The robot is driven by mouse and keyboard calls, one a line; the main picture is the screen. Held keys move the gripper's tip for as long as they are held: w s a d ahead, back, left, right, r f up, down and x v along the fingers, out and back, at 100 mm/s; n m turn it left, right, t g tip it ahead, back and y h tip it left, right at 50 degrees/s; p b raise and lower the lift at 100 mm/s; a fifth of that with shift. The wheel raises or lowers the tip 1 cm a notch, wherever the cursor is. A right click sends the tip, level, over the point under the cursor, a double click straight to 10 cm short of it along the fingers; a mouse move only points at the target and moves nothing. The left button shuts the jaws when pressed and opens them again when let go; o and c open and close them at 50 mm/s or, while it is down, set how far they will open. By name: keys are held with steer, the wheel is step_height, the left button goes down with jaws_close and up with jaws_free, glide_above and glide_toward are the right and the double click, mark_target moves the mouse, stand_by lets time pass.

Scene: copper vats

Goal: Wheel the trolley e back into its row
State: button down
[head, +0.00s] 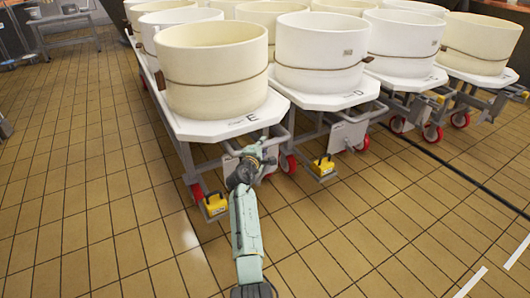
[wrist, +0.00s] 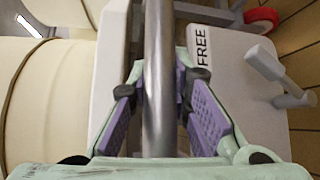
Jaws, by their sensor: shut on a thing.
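Trolley E (head: 185,130) stands at the near left end of the front line. It has a white deck marked "E", a metal frame and red-wheeled castors, and it carries a cream round vat (head: 212,70). My gripper (head: 250,160) is at the trolley's front, below the deck edge. In the wrist view its purple-padded fingers (wrist: 160,95) are shut around a round metal bar (wrist: 159,50). Beside the bar is a pale panel (wrist: 228,100) reading "FREE", with a grey lever (wrist: 275,75).
Trolley D (head: 330,90) with a white vat stands close on E's right, and more vats stand behind and further right. Yellow pedals (head: 322,166) sit low at the trolley fronts. A dark cable (head: 450,170) crosses the right floor. The tiled floor at left and front is clear.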

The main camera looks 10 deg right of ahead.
steer(key=shift+w+a+r, duration=0.35)
steer(key=shift+a, duration=0.2)
steer(key=c, duration=1.7)
jaws_free()
steer(key=shift+o, duration=1.3)
steer(key=shift+d, duration=0.1)
steer(key=shift+s+d+f, duration=0.1)
steer(key=shift+d+f, duration=0.05)
steer(key=shift+s, duration=0.1)
steer(key=v, duration=1.2)
